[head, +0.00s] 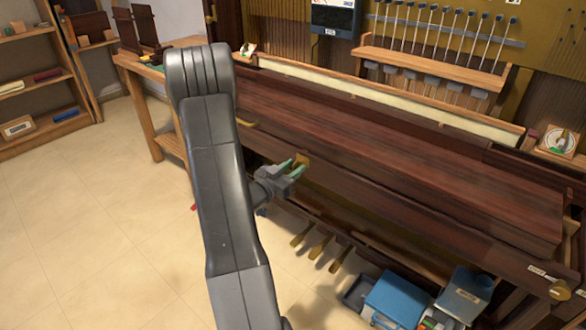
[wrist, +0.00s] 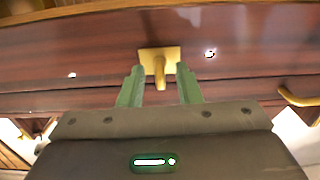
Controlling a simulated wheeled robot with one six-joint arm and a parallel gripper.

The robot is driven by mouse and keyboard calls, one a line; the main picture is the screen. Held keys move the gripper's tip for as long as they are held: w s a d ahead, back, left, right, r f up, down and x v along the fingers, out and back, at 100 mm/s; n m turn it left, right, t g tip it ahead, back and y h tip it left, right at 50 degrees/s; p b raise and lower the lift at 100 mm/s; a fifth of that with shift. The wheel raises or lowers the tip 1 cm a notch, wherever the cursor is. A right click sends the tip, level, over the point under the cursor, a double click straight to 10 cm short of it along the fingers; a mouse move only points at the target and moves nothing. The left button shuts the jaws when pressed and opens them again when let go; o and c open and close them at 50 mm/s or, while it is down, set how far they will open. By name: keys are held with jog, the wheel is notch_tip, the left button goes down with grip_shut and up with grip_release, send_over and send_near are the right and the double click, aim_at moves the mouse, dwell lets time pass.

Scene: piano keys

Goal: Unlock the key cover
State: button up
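The key cover (head: 390,140) is a long dark red-brown wooden lid, closed along the front of the piano. A brass plate (wrist: 147,52) with a small brass knob or lever (wrist: 160,74) sits on the wooden front; the plate also shows in the head view (head: 304,159). The lever points down toward me. My gripper (wrist: 160,68) has green fingers, open, one on each side of the lever with gaps on both sides. In the head view my gripper (head: 288,168) is just in front of the brass plate. I cannot tell the lock's state.
A brass handle (wrist: 300,97) is to the right in the wrist view. Brass pedals (head: 318,247) are below, with a blue box (head: 398,296) on the floor at lower right. A wooden shelf (head: 40,80) stands at left. The tiled floor at left is clear.

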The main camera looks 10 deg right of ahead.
jog(key=p+v, duration=0.1)
jog(key=v, duration=1.2)
jog(key=shift+s+a, duration=0.15)
jog(key=b+x, duration=0.1)
jog(key=x, duration=1.2)
jog(key=shift+w+d, duration=0.25)
jog(key=shift+d, duration=0.05)
jog(key=shift+a, duration=0.1)
